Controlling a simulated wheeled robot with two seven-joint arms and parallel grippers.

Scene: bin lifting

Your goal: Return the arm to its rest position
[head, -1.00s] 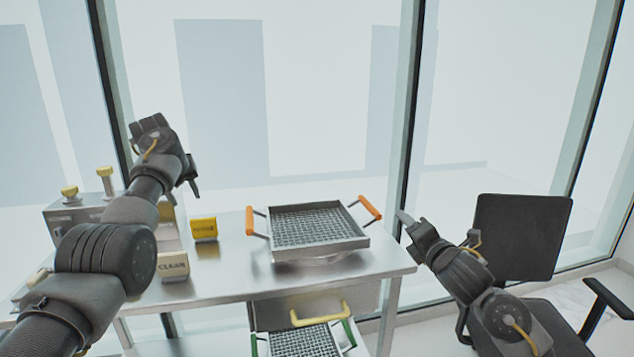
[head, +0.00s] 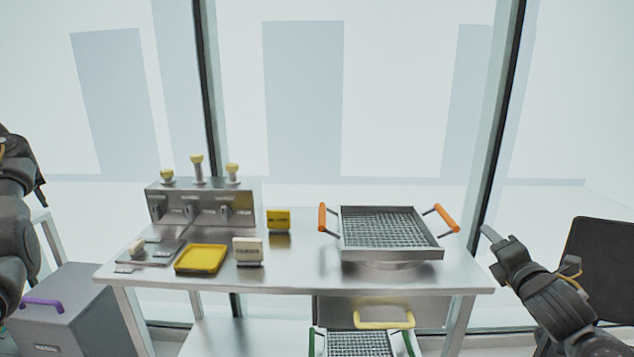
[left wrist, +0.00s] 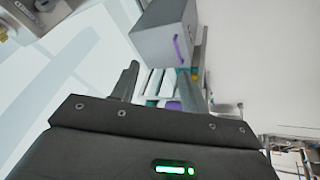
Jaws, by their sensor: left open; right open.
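My left arm is at the far left edge of the head view, with the left gripper (head: 40,190) partly cut off by the frame, away from the table. In the left wrist view its two fingers (left wrist: 165,85) stand apart with nothing between them. My right gripper (head: 490,240) is at the right end of the table, beside its corner, holding nothing visible. A metal mesh basket (head: 443,254) with orange handles sits on the steel table (head: 310,272), to the left of the right gripper and apart from it.
A dispenser with yellow knobs (head: 200,203), a yellow tray (head: 201,259), a yellow block (head: 278,220) and a white block (head: 248,250) stand on the table. A green-handled basket (head: 360,345) is below. A grey bin (head: 75,310) with a purple handle is at left, a black chair (head: 605,265) at right.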

